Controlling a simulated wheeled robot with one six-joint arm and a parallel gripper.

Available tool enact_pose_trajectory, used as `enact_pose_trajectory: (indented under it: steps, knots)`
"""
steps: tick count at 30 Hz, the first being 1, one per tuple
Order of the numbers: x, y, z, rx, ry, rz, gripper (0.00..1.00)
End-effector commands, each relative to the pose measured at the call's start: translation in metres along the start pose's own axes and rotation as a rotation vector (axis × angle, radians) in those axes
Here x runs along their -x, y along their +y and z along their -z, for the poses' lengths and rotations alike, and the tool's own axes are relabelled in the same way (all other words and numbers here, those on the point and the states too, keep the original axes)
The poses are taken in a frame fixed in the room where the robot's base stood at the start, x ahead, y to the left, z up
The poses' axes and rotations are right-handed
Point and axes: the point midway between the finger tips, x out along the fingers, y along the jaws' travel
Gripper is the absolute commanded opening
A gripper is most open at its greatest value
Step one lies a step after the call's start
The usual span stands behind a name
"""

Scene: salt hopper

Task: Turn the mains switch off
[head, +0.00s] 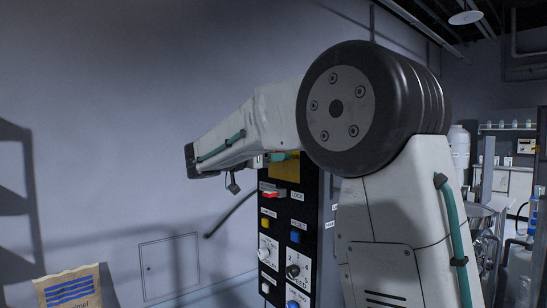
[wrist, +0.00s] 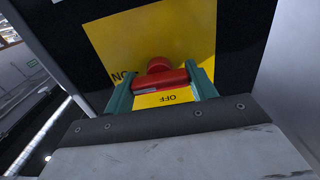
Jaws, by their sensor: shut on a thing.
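The mains switch shows in the wrist view as a red handle (wrist: 158,79) with a round red knob end, in front of a yellow plate (wrist: 185,35). An upside-down OFF label (wrist: 165,98) sits close beside the handle. Part of an ON mark (wrist: 121,76) shows at the left, partly covered by a finger. My gripper (wrist: 160,82) has its teal fingers on both sides of the red handle and is shut on it. In the head view the yellow plate (head: 285,171) is at the top of the black panel. My arm hides much of the gripper and handle there.
The black panel (head: 281,237) carries a red control (head: 271,193) marked LOCK, yellow and blue buttons, and several knobs below the plate. A paper sack (head: 72,289) stands at lower left. Shelves and equipment (head: 505,150) are at far right. The wall left of the panel is mostly bare.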

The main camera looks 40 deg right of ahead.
Motion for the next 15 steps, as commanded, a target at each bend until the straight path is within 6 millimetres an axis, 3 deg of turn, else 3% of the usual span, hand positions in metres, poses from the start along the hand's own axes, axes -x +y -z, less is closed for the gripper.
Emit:
enact_pose_trajectory:
  steps: [8,15]
  knots:
    - [0.0005,-0.0005,-0.0002,0.088,-0.001,0.001,0.34]
    - [0.0006,-0.0008,-0.0003,0.274,-0.001,0.001,0.34]
